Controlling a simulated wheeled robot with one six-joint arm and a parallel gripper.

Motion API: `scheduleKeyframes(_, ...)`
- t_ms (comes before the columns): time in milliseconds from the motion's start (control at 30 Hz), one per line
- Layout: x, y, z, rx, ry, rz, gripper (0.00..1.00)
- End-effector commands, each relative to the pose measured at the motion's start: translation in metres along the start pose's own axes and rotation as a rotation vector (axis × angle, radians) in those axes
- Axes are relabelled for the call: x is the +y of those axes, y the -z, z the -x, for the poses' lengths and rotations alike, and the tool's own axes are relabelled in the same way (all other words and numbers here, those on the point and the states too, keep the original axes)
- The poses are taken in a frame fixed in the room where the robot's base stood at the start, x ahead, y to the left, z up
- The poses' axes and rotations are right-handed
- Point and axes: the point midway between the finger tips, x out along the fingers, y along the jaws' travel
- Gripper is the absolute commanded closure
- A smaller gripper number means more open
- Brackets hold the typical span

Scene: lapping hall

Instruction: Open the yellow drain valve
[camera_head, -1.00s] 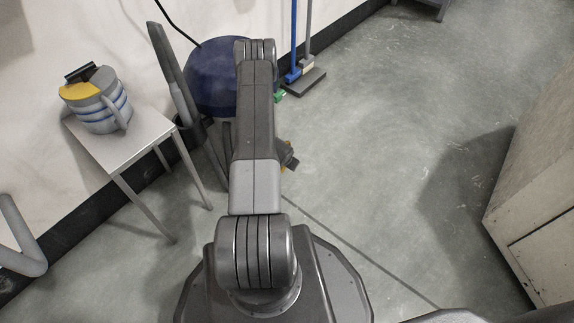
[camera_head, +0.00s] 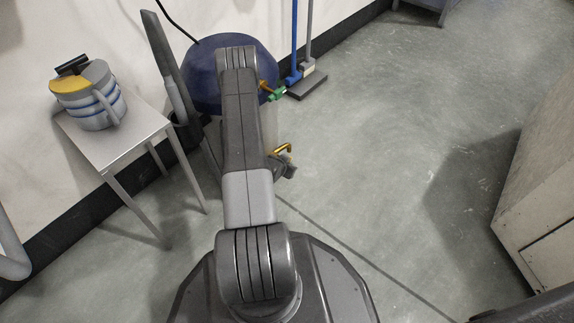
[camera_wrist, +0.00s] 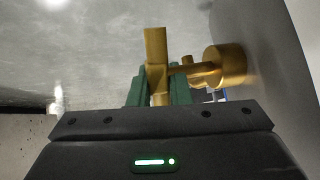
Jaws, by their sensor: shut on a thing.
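The yellow drain valve shows in the wrist view as a brass-yellow round body (camera_wrist: 226,66) on a grey curved surface at the right. A thin stem runs left from it to an upright flat handle (camera_wrist: 155,48). My gripper (camera_wrist: 158,88) has dark green fingers and is shut on this handle, whose upper end sticks out past the fingers.
A small table (camera_head: 130,135) with a striped container (camera_head: 98,105) is at left. Brooms (camera_head: 305,84) stand behind. Open floor lies right, before a pale cabinet (camera_head: 550,215).

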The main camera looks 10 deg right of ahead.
Motion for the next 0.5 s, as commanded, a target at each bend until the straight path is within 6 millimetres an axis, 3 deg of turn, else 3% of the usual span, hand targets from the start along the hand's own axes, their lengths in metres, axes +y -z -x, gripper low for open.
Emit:
scheduleKeyframes(33, 0.0004, 0.0001, -0.0001, 0.0, -0.001, 0.0, 0.81)
scheduleKeyframes(133, 0.0003, 0.0001, -0.0001, 0.0, -0.001, 0.0, 0.63)
scheduleKeyframes(500, -0.0004, 0.0009, 0.0066, -0.002, 0.0, 0.001, 0.63)
